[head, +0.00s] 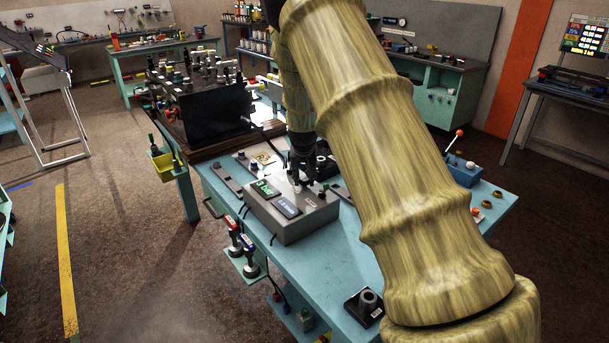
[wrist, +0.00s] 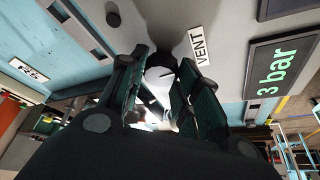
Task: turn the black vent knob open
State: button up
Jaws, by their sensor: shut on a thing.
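My gripper (head: 302,178) reaches down onto the top of a grey box (head: 292,228) on the blue bench. In the wrist view my two dark fingers (wrist: 163,64) stand on either side of the vent knob (wrist: 160,77) and are shut on it. The knob's visible face looks pale with a dark line across it, not plainly black. The white VENT label (wrist: 201,45) lies beside the right finger. The green "3 bar" display (wrist: 280,68) is further right on the box. My fingers mostly hide the knob in the head view.
A blue box with a red-tipped lever (head: 462,170) stands at the bench's right. Red and blue capped fittings (head: 241,247) hang at the bench's front edge. The bench front (head: 310,275) has bare room.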

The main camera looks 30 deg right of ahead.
jog(key=shift+w+r+m, duration=0.1)
jog(key=shift+m, duration=0.5)
jog(key=o, duration=1)
jog(key=v, duration=1.2)
jog(key=shift+w+a, duration=0.15)
jog(key=shift+w, duration=0.05)
